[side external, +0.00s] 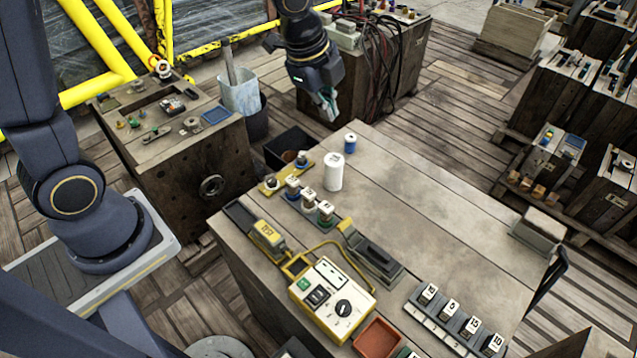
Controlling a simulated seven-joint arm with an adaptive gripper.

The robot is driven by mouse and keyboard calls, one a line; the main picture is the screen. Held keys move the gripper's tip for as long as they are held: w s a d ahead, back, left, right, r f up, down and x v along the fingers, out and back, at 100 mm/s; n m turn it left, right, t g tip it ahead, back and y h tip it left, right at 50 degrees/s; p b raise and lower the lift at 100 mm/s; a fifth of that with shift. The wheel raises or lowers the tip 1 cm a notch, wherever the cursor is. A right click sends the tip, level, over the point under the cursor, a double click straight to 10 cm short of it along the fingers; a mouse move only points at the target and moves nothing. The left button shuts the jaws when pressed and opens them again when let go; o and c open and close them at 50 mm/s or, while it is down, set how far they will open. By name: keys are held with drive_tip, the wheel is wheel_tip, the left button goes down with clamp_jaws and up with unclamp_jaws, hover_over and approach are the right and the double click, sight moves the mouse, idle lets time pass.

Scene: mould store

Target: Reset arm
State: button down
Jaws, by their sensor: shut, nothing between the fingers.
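My gripper (328,106) hangs at the top middle of the side external view, pointing down. It is above the far edge of the wooden table (420,200). Its fingers are together and hold nothing. My arm reaches down from the top edge to it; other dark links of mine show at the left.
A white cylinder (333,172) and a blue spool (350,143) stand near the table's far left. A control box (332,300), numbered blocks (450,305) and a red tray (377,338) lie nearer. A side cabinet (165,125) stands left. The table's right middle is clear.

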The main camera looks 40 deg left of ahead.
drive_tip(key=s+a+r+n+t+y, duration=0.1)
drive_tip(key=s+a+r+n+t, duration=0.1)
drive_tip(key=s+a+r+n, duration=0.3)
drive_tip(key=s+a+r+n+t, duration=0.1)
drive_tip(key=s+a+r+n, duration=0.2)
drive_tip(key=s+r, duration=0.35)
drive_tip(key=s+a+f+n+g, duration=0.1)
drive_tip(key=s+f+n, duration=0.1)
drive_tip(key=s+n, duration=0.6)
drive_tip(key=shift+f+n+h, duration=0.3)
drive_tip(key=shift+n+h, duration=0.1)
drive_tip(key=shift+n, duration=0.1)
drive_tip(key=c, duration=1.9)
unclamp_jaws()
drive_tip(key=shift+w, duration=0.1)
